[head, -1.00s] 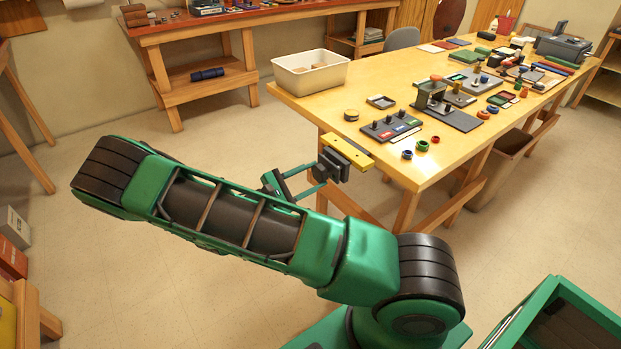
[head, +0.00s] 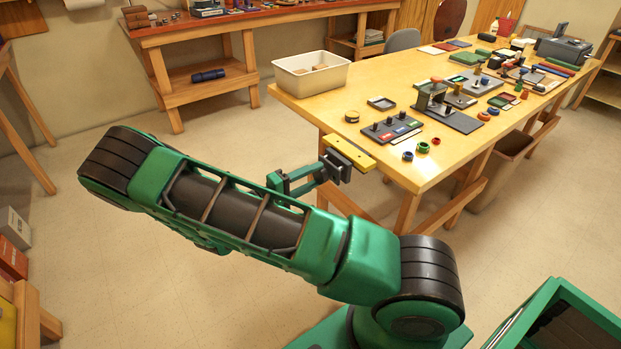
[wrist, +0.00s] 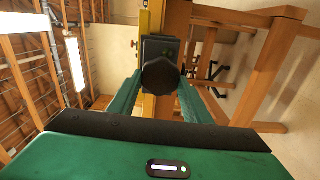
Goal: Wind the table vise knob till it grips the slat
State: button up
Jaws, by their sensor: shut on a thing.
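The table vise (head: 337,167) is a dark block at the near left edge of the wooden table. The yellow slat (head: 349,153) lies along its upper side in the head view and shows as a narrow yellow strip in the wrist view (wrist: 143,20). I cannot tell whether any gap is left between the vise and the slat. The dark, faceted knob (wrist: 160,75) faces the wrist camera. My gripper (wrist: 158,88) has its green fingers on both sides of the knob, shut on it. In the head view my gripper (head: 318,173) reaches the vise from the left.
The wooden table (head: 335,95) carries a white bin (head: 311,84), a dark block with several knobs (head: 391,128) and small rings near its front edge. A table leg and slanted brace stand below the vise.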

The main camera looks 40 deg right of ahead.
jog(key=m, duration=0.3)
jog(key=shift+w+a+m, duration=0.1)
jog(key=shift+m, duration=2.1)
jog(key=o, duration=1.1)
jog(key=shift+f, duration=0.1)
jog(key=shift+c, duration=0.2)
